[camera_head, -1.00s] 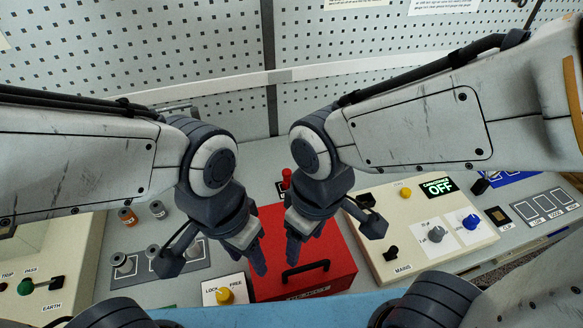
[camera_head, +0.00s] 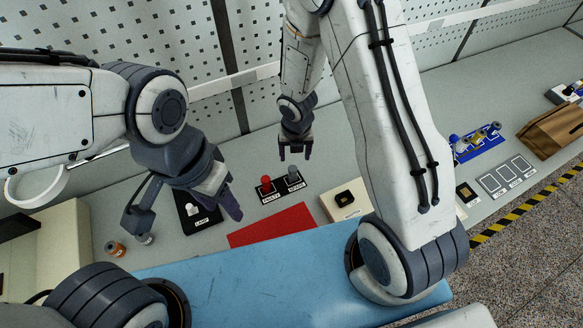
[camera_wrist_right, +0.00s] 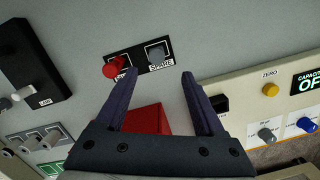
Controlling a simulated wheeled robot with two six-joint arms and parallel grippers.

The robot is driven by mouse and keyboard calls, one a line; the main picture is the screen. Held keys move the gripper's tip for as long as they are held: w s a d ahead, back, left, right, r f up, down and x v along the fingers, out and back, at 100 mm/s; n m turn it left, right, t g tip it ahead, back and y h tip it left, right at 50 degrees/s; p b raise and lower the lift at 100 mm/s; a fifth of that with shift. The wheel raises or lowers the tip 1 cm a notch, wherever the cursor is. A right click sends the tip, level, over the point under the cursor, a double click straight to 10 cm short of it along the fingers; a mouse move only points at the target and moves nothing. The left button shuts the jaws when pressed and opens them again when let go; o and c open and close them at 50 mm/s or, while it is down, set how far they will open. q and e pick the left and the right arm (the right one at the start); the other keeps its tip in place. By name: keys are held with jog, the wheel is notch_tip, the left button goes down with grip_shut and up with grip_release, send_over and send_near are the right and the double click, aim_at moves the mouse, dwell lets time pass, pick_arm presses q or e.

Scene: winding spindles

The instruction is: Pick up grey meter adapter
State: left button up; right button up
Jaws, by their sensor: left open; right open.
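The grey meter adapter (camera_head: 293,176) stands on the right square of a small black plate, and it also shows in the right wrist view (camera_wrist_right: 156,54) on the square marked SPARE. A red adapter (camera_head: 266,183) stands beside it on the left square, also in the right wrist view (camera_wrist_right: 114,68). My right gripper (camera_head: 295,154) is open and empty, just above and behind the grey adapter in the head view. In the right wrist view my right gripper (camera_wrist_right: 160,75) has the grey adapter beyond and between its fingertips, apart from them. My left gripper (camera_head: 229,206) is open and empty at left.
A red box (camera_head: 275,227) lies just in front of the plate. A black lamp unit (camera_head: 194,214) is to the left and a cream box (camera_head: 346,200) to the right. A perforated wall (camera_head: 170,45) stands behind the bench.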

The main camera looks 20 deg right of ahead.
aim_at(292, 168)
jog(key=f+b, duration=0.2)
jog(key=f, duration=0.2)
jog(key=shift+w+f+b, duration=0.15)
jog(key=shift+w+b, duration=0.1)
jog(key=shift+b, duration=0.15)
jog(key=f+b, duration=0.2)
jog(key=f, duration=0.1)
jog(key=f+b, duration=0.2)
jog(key=shift+w+a+f, duration=0.15)
jog(key=shift+w+a, duration=0.05)
jog(key=shift+w, duration=0.2)
grip_shut()
